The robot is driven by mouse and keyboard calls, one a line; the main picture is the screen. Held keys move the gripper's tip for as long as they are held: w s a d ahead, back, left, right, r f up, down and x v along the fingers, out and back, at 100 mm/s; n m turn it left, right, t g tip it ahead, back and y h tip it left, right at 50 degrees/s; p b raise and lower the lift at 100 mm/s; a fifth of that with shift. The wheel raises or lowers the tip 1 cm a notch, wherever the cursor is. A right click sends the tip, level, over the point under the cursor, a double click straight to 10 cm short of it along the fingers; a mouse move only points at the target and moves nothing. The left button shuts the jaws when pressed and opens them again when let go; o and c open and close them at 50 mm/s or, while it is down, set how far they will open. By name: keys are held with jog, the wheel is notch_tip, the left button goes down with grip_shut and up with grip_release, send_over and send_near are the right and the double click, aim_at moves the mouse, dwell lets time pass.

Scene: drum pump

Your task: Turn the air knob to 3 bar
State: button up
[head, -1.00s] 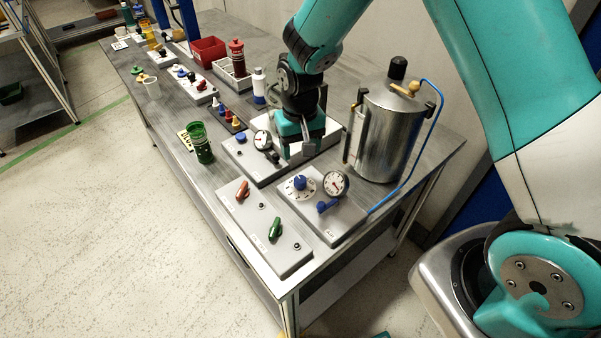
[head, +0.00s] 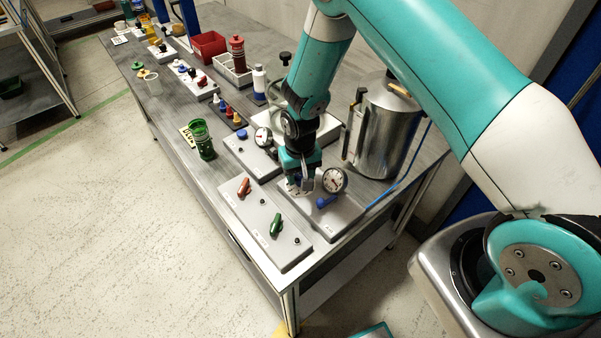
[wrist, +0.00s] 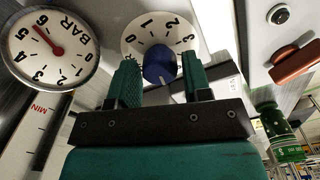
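The blue air knob (wrist: 159,65) sits on a round white dial (wrist: 133,45) with printed numbers, seen in the wrist view. My gripper (wrist: 161,72) has its two green fingers apart, one on each side of the knob. A narrow gap seems to show beside it; contact is unclear.
A panel with a red handle (head: 244,187) and a green handle (head: 276,225) lies in front. The steel drum (head: 385,130) stands close behind, with a blue hose (head: 400,187).

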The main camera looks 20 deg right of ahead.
jog(key=c, duration=0.5)
jog(key=shift+c, duration=0.2)
jog(key=shift+n, duration=0.3)
jog(key=n+b, duration=0.2)
jog(key=n, duration=0.1)
jog(key=shift+f, duration=0.1)
jog(key=n+b, duration=0.2)
jog(key=n, duration=0.3)
jog(key=n+b, duration=0.2)
jog(key=n, duration=0.4)
jog(key=n+b, duration=0.1)
jog(key=n, duration=0.4)
jog(key=shift+n, duration=0.3)
